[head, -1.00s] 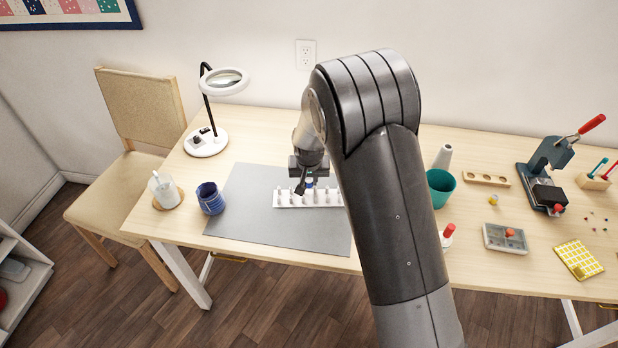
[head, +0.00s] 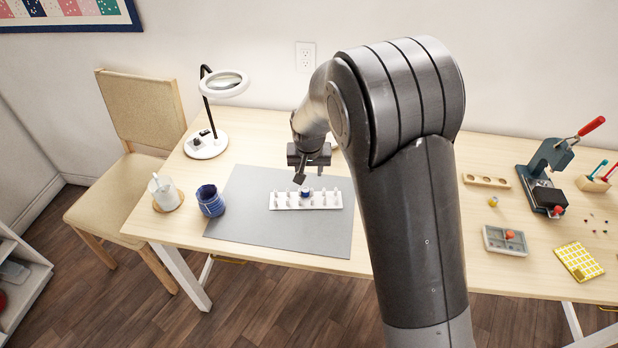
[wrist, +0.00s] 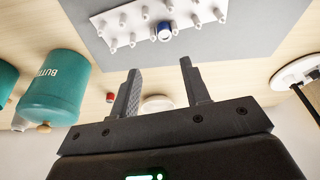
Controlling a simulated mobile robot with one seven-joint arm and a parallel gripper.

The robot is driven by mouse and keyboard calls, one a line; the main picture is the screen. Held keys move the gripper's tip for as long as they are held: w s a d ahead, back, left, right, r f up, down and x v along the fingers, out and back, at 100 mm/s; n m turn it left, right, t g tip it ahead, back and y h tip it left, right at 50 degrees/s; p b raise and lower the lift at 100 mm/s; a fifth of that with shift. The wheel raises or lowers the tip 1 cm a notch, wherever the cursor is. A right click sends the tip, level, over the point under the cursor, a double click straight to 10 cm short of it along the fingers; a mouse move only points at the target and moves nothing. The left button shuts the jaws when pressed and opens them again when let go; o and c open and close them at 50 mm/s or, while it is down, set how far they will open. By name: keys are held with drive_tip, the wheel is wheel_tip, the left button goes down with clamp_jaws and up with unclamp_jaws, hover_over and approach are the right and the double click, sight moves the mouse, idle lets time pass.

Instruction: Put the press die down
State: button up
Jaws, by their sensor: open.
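The press die, a small blue and metal cylinder (head: 305,191), stands at the white pegged rack (head: 282,204) on the grey mat. In the wrist view the blue die (wrist: 164,31) sits among the pegs of the rack (wrist: 200,13), near its edge. My gripper (wrist: 157,72) is open and empty, its two dark fingers spread apart, clear of the die. In the head view my gripper (head: 302,178) hangs just above and behind the rack.
A magnifier lamp (head: 206,143) is behind. A teal canister (wrist: 55,85) stands near my gripper. The mat's front is clear.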

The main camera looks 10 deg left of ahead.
drive_tip(key=s+d+r+m+t, duration=0.1)
drive_tip(key=s+d+r, duration=0.5)
drive_tip(key=d+r, duration=0.25)
drive_tip(key=s+d+r, duration=0.5)
drive_tip(key=d+r, duration=0.2)
drive_tip(key=r, duration=0.3)
drive_tip(key=s+d+r, duration=0.1)
drive_tip(key=s+d, duration=0.4)
drive_tip(key=s, duration=0.4)
drive_tip(key=s+d+r+m+t, duration=0.1)
drive_tip(key=s+d+r, duration=0.1)
drive_tip(key=s+d, duration=0.3)
drive_tip(key=s, duration=0.4)
drive_tip(key=shift+d+r+t+h, duration=0.15)
drive_tip(key=shift+d+t+h, duration=0.1)
drive_tip(key=shift+t+h, duration=0.05)
drive_tip(key=shift+o, duration=0.5)
